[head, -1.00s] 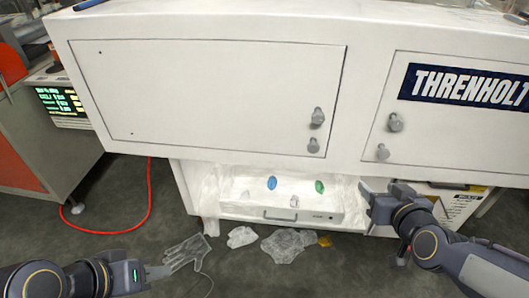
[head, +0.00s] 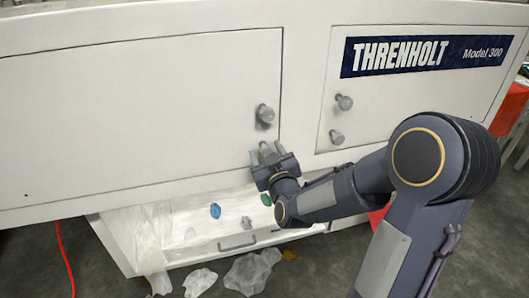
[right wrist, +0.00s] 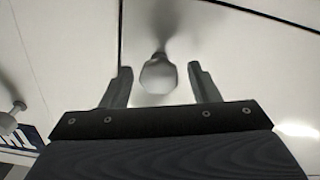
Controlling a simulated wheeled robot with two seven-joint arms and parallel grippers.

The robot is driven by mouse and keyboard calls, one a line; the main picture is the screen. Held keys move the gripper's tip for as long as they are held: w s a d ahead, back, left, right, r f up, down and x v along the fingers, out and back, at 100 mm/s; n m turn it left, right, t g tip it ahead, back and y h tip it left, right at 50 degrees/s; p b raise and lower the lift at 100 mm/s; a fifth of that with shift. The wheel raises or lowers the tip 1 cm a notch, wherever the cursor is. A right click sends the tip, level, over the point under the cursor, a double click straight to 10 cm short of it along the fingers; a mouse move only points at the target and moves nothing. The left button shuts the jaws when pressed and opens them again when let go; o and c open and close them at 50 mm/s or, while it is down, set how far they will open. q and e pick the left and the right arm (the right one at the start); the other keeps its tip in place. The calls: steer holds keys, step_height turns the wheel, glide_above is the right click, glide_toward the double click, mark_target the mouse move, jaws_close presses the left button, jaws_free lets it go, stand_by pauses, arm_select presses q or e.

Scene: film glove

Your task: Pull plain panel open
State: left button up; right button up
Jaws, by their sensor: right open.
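The plain panel (head: 140,115) is the white unlabelled door on the left of the machine front, and it lies flush with the front. It has two grey knobs near its right edge. The upper knob (head: 265,114) is free. My right gripper (head: 266,154) is at the lower knob (head: 266,147), with its fingers open on either side. In the right wrist view, the knob (right wrist: 158,76) stands between the two spread fingers, with a gap on each side. My left gripper is out of view.
The labelled door (head: 400,100) with two knobs is to the right. Below the plain panel is a white drawer (head: 190,252) holding small coloured pieces. Clear plastic film (head: 250,272) lies on the floor. A red hose (head: 64,258) runs at the left.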

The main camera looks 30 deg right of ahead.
steer(key=shift+w+d, duration=0.15)
steer(key=shift+w, duration=0.3)
jaws_close()
steer(key=shift+s, duration=0.1)
